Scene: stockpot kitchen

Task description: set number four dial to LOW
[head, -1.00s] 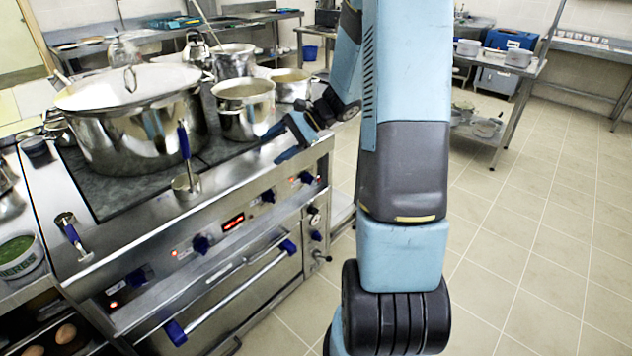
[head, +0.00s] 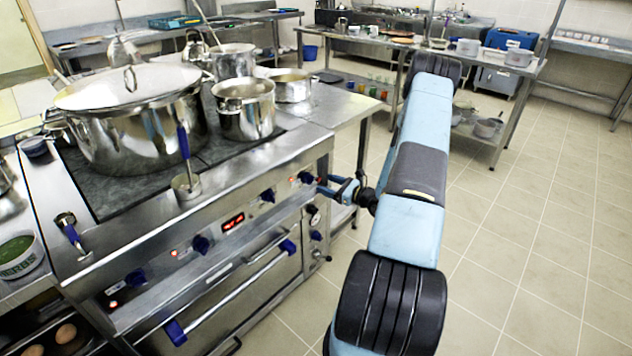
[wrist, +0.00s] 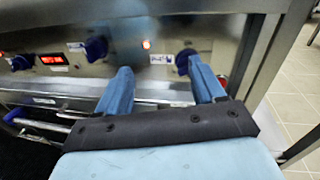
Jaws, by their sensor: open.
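The oven's front panel carries a row of blue dials. The rightmost in the row, fourth from the left, is a dark blue dial (head: 306,177); it also shows in the wrist view (wrist: 185,60). The label beside it is too small to read. My gripper (head: 328,187) is in front of the panel's right end, facing it. In the wrist view my gripper (wrist: 165,80) is open and empty. The dial appears between its fingers, closer to the right finger and just beyond its tip. I cannot tell whether they touch.
Another blue dial (wrist: 96,48) and a red display (wrist: 53,60) lie left of it. An oven door handle (head: 240,285) juts out below. Tiled floor is clear at right.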

